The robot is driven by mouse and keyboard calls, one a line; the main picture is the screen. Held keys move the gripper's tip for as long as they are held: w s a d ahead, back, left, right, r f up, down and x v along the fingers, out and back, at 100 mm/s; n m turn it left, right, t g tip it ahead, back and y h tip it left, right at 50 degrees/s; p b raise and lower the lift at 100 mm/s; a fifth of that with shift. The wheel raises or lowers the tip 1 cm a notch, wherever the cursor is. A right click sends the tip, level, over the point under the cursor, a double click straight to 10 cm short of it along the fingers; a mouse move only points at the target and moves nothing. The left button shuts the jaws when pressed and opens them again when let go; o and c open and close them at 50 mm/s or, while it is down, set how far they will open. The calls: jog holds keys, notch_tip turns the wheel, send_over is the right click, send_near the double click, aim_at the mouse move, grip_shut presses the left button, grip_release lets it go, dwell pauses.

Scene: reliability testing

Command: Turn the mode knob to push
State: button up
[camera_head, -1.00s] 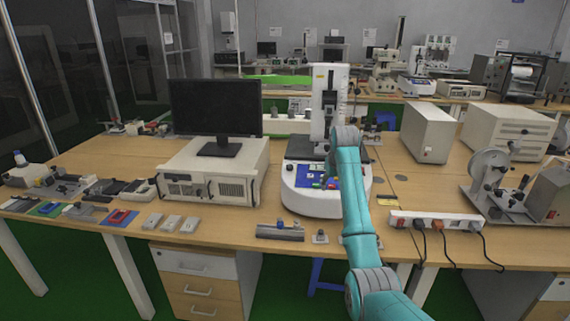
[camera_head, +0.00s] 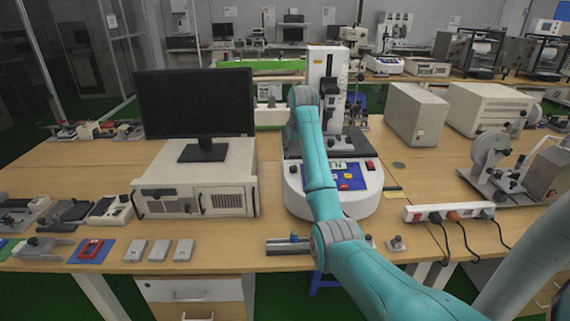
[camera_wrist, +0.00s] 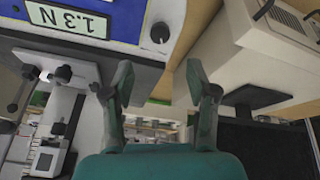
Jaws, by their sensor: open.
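The tester with a white base (camera_head: 362,199) and a blue panel (camera_head: 350,176) stands on the bench in the head view, partly covered by my arm. In the wrist view, the blue panel (camera_wrist: 125,28) is upside down at top left, with a display (camera_wrist: 72,18) reading 1.3 N. A small black knob (camera_wrist: 160,32) sits on the white housing beside the panel. I cannot read its setting or labels. My gripper (camera_wrist: 163,85) is open and empty, its fingertips apart and below this knob in the picture. The gripper is not discernible in the head view.
A black monitor (camera_head: 196,104) on a beige computer case (camera_head: 228,186) stands left of the tester. A power strip (camera_head: 450,213) with cables lies at right. A grey metal fixture (camera_head: 289,246) lies near the front edge. Bare bench shows right of the tester.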

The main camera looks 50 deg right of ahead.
aim_at(294, 167)
jog(key=x, duration=1)
jog(key=shift+f, duration=0.2)
grip_shut()
